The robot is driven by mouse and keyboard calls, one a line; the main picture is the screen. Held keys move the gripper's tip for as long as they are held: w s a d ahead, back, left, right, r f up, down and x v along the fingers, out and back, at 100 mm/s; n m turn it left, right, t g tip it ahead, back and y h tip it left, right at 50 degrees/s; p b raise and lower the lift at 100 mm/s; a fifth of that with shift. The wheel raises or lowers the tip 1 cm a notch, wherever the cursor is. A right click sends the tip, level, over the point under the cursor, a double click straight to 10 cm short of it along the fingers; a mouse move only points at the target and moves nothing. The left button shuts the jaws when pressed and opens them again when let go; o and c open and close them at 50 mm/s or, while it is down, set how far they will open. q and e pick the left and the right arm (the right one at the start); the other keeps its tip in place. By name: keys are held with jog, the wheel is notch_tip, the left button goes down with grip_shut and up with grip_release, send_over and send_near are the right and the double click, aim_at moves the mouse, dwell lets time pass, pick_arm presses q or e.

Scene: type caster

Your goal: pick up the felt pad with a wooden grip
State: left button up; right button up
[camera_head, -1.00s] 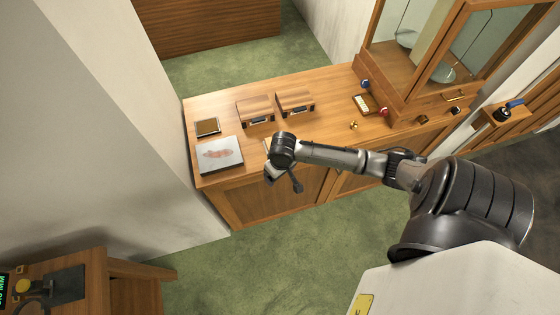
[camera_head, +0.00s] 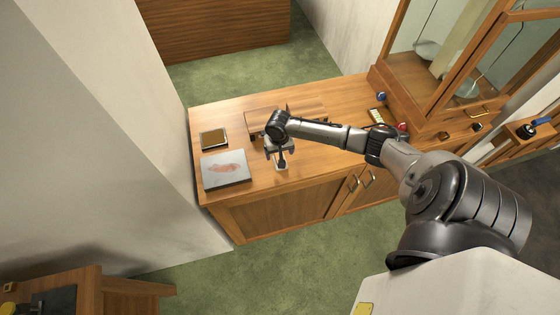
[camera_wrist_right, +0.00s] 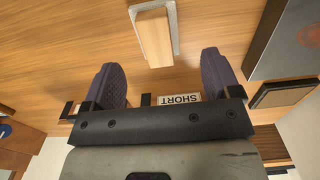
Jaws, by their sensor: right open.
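The felt pad with a wooden grip (camera_wrist_right: 153,38) lies on the wooden counter, at the top middle of the right wrist view. It is a pale wooden block on a grey base. In the head view only a small pale part of the pad (camera_head: 281,165) shows, beneath my right gripper. My right gripper (camera_wrist_right: 163,72) is open and empty, its two dark fingers spread wide. The pad lies ahead of the fingertips, roughly in line with the gap between them, and is not gripped. In the head view my right gripper (camera_head: 280,152) hangs over the counter's front part. My left gripper is not in view.
A grey slab with a reddish smear (camera_head: 226,169) and a small framed brown pad (camera_head: 213,139) lie to the left. Wooden boxes (camera_head: 262,116) stand behind my arm. A label reading SHORT (camera_wrist_right: 180,99) is partly hidden by my gripper. A glass-fronted cabinet (camera_head: 440,50) stands right.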

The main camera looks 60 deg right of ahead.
jog(key=shift+f, duration=0.55)
jog(key=shift+s+a+f, duration=0.1)
jog(key=shift+s+f, duration=0.05)
jog(key=shift+f, duration=0.95)
jog(key=shift+s+f, duration=0.1)
jog(key=shift+f, duration=0.95)
jog(key=c, duration=1)
jog(key=shift+r, duration=0.1)
jog(key=shift+c, duration=0.2)
